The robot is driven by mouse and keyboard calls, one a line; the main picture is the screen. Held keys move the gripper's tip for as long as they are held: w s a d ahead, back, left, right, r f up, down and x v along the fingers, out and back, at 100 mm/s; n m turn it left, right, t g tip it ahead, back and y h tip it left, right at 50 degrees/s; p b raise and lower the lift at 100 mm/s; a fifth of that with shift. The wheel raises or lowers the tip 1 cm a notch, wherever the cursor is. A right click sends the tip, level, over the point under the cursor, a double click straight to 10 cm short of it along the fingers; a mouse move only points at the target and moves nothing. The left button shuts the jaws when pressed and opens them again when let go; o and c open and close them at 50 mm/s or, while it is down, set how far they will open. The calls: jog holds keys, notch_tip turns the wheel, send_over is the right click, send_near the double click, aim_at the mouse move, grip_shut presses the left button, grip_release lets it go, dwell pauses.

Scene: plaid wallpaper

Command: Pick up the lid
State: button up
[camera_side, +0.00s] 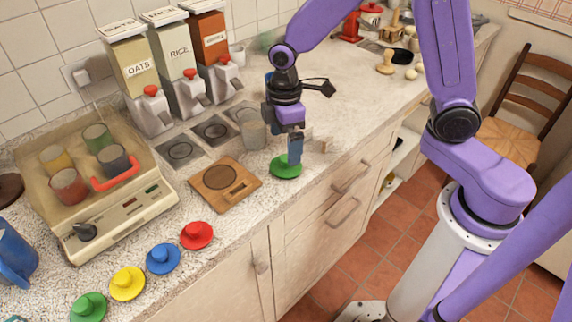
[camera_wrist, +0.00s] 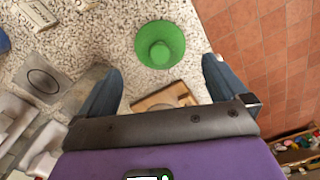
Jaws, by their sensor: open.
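A green lid (camera_side: 281,170) with a central knob lies on the speckled counter near its front edge. It also shows in the wrist view (camera_wrist: 160,44), where its whole round rim and knob are visible. My gripper (camera_side: 295,158) points down at this lid, and in the side view its fingers overlap the lid's right part. In the wrist view my gripper (camera_wrist: 161,68) is open and empty, with one finger towards each side of the lid. I cannot tell whether a finger touches it.
A wooden board (camera_side: 221,184) lies left of the green lid. More lids line the front edge: red (camera_side: 197,235), blue (camera_side: 163,259), yellow (camera_side: 127,283) and green (camera_side: 89,307). Dispensers (camera_side: 188,87) stand at the wall.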

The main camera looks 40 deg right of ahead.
aim_at(286, 158)
jog(key=shift+d+f, duration=0.1)
jog(key=shift+f, duration=2.9)
jog(key=c, duration=0.9)
